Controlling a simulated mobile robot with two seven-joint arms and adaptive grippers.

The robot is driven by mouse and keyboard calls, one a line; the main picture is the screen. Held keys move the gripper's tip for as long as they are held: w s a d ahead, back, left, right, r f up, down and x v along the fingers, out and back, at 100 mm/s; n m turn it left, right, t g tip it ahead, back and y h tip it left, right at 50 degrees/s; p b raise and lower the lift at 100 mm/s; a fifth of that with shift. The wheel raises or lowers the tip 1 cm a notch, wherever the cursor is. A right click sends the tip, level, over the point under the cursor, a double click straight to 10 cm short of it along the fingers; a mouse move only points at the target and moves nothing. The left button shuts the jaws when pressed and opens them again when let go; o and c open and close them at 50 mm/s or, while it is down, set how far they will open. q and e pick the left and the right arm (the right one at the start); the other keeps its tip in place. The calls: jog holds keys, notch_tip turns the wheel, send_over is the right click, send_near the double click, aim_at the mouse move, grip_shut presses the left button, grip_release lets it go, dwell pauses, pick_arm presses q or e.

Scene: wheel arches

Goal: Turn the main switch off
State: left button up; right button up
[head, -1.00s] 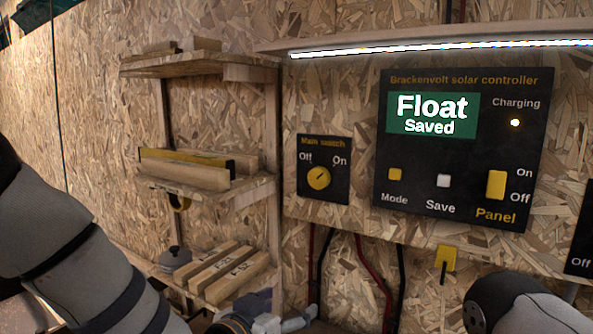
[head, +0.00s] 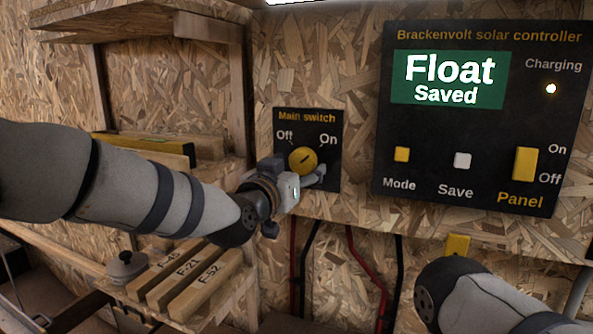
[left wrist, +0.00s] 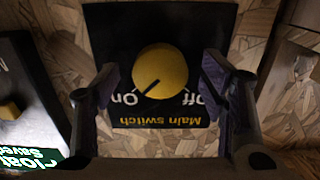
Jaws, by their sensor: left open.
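The main switch is a round yellow knob (head: 302,160) on a black plate (head: 325,116) on the wall, with Off marked at upper left and On at upper right. Its dark pointer line aims toward On. In the left wrist view, upside down, the knob (left wrist: 160,70) also points to On. My left gripper (head: 308,178) is open just in front of the knob's lower part. In the left wrist view its two fingers (left wrist: 160,78) stand on either side of the knob, with gaps visible. My right gripper is out of view.
The solar controller panel (head: 470,120) is right of the switch, reading Float, Saved, with its yellow panel switch (head: 525,164). Wooden shelves (head: 200,150) with a level and labelled blocks (head: 185,280) are close to my left arm. Red and black cables (head: 365,265) hang below.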

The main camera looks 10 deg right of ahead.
pick_arm(q)
jog(key=shift+w+d+r, duration=0.15)
jog(key=shift+w, duration=0.15)
jog(key=shift+c, duration=0.2)
jog(key=c, duration=1.1)
